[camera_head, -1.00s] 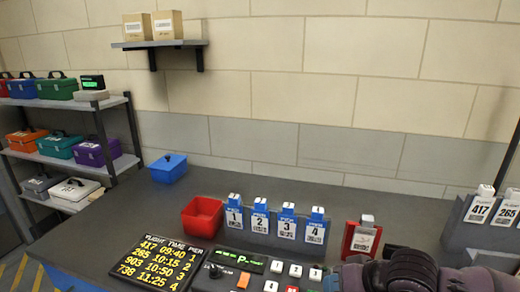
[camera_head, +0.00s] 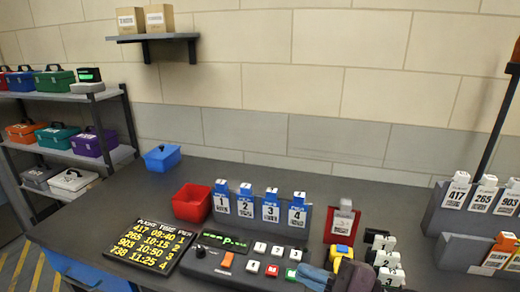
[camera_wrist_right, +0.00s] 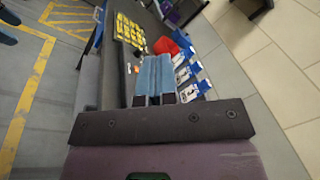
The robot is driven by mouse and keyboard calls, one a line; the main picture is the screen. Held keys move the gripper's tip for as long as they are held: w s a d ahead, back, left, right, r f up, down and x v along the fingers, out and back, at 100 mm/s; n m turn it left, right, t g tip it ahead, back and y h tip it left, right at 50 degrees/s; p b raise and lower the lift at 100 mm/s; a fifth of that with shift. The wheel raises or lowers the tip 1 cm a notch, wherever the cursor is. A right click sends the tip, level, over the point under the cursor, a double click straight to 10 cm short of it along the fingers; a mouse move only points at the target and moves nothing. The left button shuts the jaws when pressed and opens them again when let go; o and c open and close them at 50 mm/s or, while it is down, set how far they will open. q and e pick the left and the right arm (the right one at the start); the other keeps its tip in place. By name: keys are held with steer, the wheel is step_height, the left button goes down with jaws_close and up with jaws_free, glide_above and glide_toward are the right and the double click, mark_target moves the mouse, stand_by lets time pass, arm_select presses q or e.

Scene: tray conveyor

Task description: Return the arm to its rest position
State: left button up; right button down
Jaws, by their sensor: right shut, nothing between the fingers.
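My right gripper (camera_head: 312,274) shows at the bottom edge of the head view, low in front of the button panel (camera_head: 240,256). Its blue-grey fingers are closed together with nothing between them. The wrist view shows the same closed fingers (camera_wrist_right: 154,76), pointing over the counter. Most of the right arm is out of the head view. My left gripper is not in view.
The counter (camera_head: 120,205) holds a flight board (camera_head: 150,247), a red bin (camera_head: 190,203), numbered blue tag holders (camera_head: 270,213), a red holder (camera_head: 342,225) and yellow and black stamps (camera_head: 385,262). A tag rack (camera_head: 455,215) with a dark post stands right.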

steer(key=w+d+r+m+t+h, duration=0.1)
steer(key=d+m+t+h, duration=0.4)
steer(key=m, duration=0.7)
steer(key=w+d+r+m+t+h, duration=0.1)
steer(key=d+m+t+h, duration=0.25)
steer(key=m+t, duration=0.6)
steer(key=s+d+f+m+g+h, duration=0.1)
steer(key=d+f+m+g+h, duration=0.25)
steer(key=m, duration=0.55)
steer(key=s+d+f+m+g+h, duration=0.1)
steer(key=d+f+m+h, duration=0.2)
steer(key=d+m+h, duration=0.5)
steer(key=s+d+f+m+g+h, duration=0.1)
steer(key=s+d+f+m+g, duration=0.1)
steer(key=s+f+m+g, duration=0.8)
steer(key=s+a+f+m+g+y, duration=0.3)
steer(key=s+f+m+g, duration=0.3)
steer(key=s+f+m, duration=0.35)
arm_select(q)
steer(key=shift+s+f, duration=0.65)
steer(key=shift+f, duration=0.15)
arm_select(e)
steer(key=w+f+t+y, duration=0.1)
steer(key=w+f+t, duration=0.5)
steer(key=t, duration=0.2)
steer(key=shift+w+f, duration=0.2)
steer(key=shift+f, duration=0.2)
